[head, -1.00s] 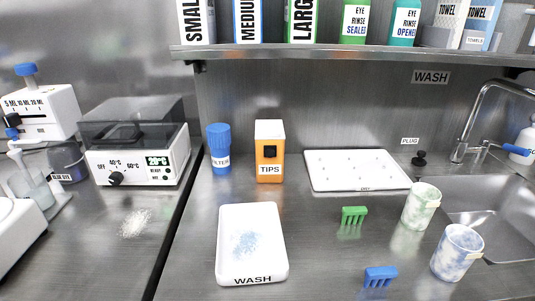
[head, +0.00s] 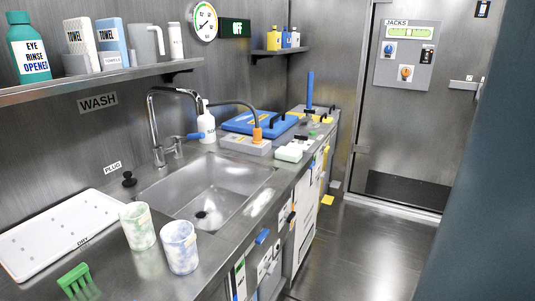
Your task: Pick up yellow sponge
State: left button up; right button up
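I cannot make out a yellow sponge for certain in the head view. A small flat yellow patch (head: 327,120) shows at the far end of the counter, too small to identify. Another flat yellow piece (head: 335,185) lies low by the cabinet fronts, near the floor. A pale green and white block (head: 289,153) sits on the counter right of the sink. Neither of my grippers is in view.
A blue case (head: 258,122) lies farther along. The floor (head: 345,250) right of the counter is clear.

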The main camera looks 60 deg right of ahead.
aim_at(283, 153)
jog(key=z, duration=2)
jog(key=k+j+u, duration=0.1)
jog(key=u, duration=2)
jog(key=z, duration=2.2)
jog(key=i+l+z, duration=0.4)
jog(key=l+z, duration=0.15)
jog(key=l, duration=0.15)
